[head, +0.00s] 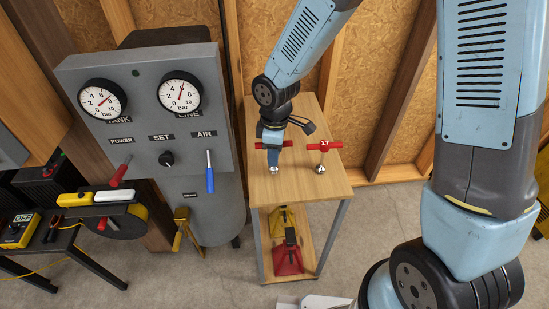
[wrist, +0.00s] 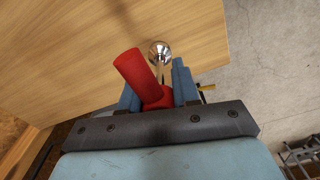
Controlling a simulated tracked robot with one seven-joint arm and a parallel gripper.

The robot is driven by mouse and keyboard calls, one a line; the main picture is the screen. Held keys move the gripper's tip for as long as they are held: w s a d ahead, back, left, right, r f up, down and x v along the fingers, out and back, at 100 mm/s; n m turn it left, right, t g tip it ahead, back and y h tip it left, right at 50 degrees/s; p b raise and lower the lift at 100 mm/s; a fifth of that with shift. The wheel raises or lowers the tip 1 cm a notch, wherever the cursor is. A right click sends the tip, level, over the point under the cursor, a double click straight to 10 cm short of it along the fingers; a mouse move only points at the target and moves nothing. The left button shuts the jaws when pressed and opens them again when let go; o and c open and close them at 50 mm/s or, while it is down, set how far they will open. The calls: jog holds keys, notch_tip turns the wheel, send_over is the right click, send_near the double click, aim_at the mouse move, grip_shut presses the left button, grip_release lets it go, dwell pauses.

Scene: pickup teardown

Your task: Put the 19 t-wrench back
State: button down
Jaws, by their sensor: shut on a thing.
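My gripper (head: 271,140) is over the small wooden table in the head view, shut on a T-wrench with a red handle (head: 288,149). The wrist view shows the red handle (wrist: 136,74) between the blue fingers (wrist: 156,88), with a bright chrome end (wrist: 159,50) beyond it over the wood. The held wrench looks roughly upright, its chrome end at or just above the tabletop; I cannot tell if it touches. Its number is hidden. A second red T-wrench marked 17 (head: 323,146) stands upright just to the right, apart from my gripper.
The wooden tabletop (head: 300,190) is otherwise clear. Its lower shelf holds red and yellow jack stands (head: 288,258). A grey gauge panel (head: 140,120) stands to the left, with a blue-handled lever (head: 210,175) near the table. A wall is behind.

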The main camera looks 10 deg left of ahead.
jog(key=shift+s+d+f, duration=0.1)
jog(key=shift+f, duration=1)
jog(key=c, duration=0.8)
grip_release()
notch_tip(320, 180, up, 12)
jog(key=shift+d+r, duration=0.1)
